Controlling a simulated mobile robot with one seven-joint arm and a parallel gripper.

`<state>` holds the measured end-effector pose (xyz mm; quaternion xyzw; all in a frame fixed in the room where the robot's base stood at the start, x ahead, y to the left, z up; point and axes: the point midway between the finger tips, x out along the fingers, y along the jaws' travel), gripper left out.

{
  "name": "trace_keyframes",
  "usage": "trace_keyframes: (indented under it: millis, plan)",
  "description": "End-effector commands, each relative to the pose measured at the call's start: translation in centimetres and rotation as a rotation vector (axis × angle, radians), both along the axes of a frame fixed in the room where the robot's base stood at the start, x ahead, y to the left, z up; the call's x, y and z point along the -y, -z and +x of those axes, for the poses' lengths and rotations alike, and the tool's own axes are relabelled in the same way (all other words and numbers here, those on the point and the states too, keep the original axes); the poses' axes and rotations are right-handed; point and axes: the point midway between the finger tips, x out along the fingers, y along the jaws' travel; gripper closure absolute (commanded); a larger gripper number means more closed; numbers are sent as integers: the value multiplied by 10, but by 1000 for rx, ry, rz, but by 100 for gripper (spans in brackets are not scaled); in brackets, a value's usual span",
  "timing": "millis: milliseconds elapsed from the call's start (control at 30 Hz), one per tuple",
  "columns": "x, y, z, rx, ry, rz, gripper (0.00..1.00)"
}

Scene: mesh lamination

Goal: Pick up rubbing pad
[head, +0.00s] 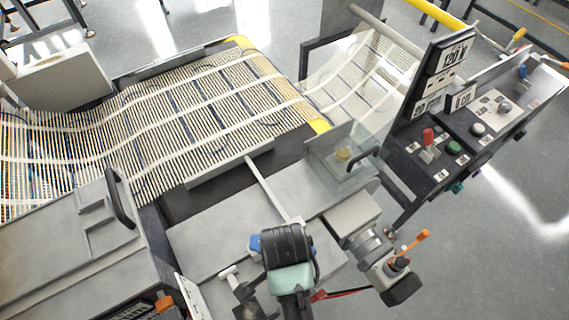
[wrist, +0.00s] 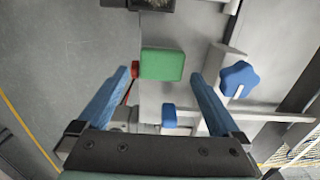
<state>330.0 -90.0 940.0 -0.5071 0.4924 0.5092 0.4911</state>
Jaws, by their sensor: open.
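A green block (wrist: 162,64), which looks like the rubbing pad, shows in the wrist view on or above a grey surface. My gripper (wrist: 165,76) is open, with its blue fingers on either side of the green block in the picture. The fingers do not visibly touch it, and the height gap between them and the block cannot be judged. A small red part (wrist: 135,69) shows beside the left fingertip. In the head view, my arm hides most of the gripper and the block.
A blue star knob (wrist: 238,78) and a smaller blue part (wrist: 169,116) are near the fingers. The mesh (head: 215,95) runs over the machine behind my arm. A clear-walled box (head: 342,153) and a control panel (head: 465,140) stand to the right.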

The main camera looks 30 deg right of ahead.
Motion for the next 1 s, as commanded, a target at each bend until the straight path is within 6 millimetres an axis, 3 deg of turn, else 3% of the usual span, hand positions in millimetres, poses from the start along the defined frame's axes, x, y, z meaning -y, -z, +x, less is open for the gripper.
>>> trace_keyframes:
  millis: [267,600,867,1000]
  plan:
    - [1,20,1,-1,-1,0,0]
    - [4,60,3,1,-2,0,0]
    - [4,62,3,3,-2,-1,0]
    - [4,62,3,3,-2,-1,25]
